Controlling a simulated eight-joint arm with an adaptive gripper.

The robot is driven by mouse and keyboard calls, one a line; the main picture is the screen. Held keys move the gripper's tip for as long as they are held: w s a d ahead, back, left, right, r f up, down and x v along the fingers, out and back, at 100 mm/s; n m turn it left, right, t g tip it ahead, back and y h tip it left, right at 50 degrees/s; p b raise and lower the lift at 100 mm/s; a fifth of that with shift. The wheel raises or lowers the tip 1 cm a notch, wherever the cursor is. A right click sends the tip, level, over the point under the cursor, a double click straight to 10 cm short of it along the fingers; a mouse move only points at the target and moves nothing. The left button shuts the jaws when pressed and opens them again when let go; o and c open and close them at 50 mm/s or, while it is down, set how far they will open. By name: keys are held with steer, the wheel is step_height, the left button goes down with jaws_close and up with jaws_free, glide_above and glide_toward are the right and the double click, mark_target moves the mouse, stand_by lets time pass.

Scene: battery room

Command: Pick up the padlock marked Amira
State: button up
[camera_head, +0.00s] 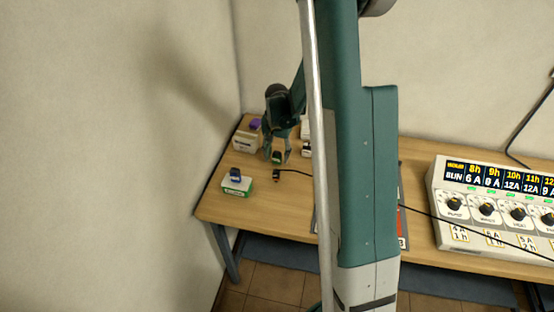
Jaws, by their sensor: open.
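Several small coloured items that may be padlocks are on the wooden table, too small for any name on them to be read. A blue one (235,173) rests on a white and green box (238,186) near the left edge. A purple one (255,125) is at the back, by a pale box. A green one (277,157) shows between the fingers of my gripper (277,155). My gripper points down and is open; whether it touches the green item cannot be told. I cannot tell which is marked Amira.
The pale box (244,142) stands close left of my gripper. A black cable (292,171) ends in a small dark plug. A charger panel (495,205) with displays and knobs stands at the right. My arm hides the table's middle. The front left tabletop (265,205) is clear.

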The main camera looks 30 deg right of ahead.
mark_target(277, 152)
steer(key=shift+c, duration=0.3)
steer(key=c, duration=0.9)
steer(key=shift+r, duration=0.1)
steer(key=shift+r, duration=4.95)
